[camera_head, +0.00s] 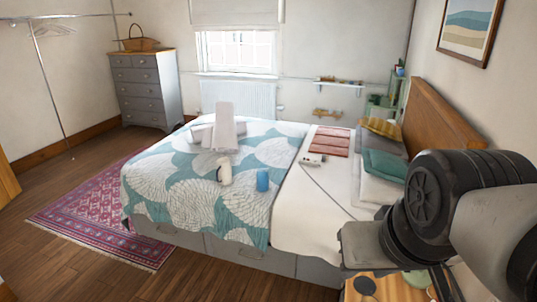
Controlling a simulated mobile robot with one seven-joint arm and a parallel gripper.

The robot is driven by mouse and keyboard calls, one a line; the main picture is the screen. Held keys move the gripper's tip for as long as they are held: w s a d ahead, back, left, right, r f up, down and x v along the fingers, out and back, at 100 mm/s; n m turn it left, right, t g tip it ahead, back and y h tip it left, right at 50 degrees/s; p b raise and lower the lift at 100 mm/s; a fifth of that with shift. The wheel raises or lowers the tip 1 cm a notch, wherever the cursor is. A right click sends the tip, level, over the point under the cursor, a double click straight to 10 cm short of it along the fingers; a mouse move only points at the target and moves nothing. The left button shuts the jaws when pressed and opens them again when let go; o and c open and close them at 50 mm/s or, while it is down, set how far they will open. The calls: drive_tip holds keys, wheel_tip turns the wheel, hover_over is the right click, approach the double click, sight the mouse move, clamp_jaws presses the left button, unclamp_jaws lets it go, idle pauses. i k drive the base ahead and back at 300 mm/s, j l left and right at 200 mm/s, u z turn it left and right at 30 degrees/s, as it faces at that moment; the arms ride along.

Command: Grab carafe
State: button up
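A pale carafe-like vessel (225,171) stands on the patterned bed cover, near the bed's front side. Its top looks white and its body beige, and it is too small to be sure it is the carafe. A blue cup-like item (262,180) stands just to its right, apart from it. My arm comes in from the right edge and hangs over the bedside table, well to the right of the vessel. The fingertips cannot be made out, so I cannot tell whether my gripper is open or shut.
The bed (165,233) fills the middle. Folded towels (222,130), red cloths (327,141) and pillows (382,188) lie on it. A bedside table (392,289) holds small items below my arm. Wooden floor (215,278) is clear in front; a red rug (85,220) lies at left.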

sight(263, 173)
drive_tip(key=i+j, duration=0.1)
drive_tip(key=j, duration=0.65)
drive_tip(key=i+j+u, duration=0.1)
drive_tip(key=j, duration=0.3)
drive_tip(key=i+j+u, duration=0.1)
drive_tip(key=i+j, duration=0.3)
drive_tip(key=i+j+u, duration=0.1)
drive_tip(key=i+j, duration=0.3)
drive_tip(key=j, duration=0.2)
drive_tip(key=i+l, duration=0.15)
drive_tip(key=i, duration=0.25)
drive_tip(key=i+l+u, duration=0.1)
drive_tip(key=i, duration=0.3)
drive_tip(key=i+l+u, duration=0.1)
drive_tip(key=i, duration=0.25)
drive_tip(key=i+l, duration=0.3)
drive_tip(key=l, duration=0.2)
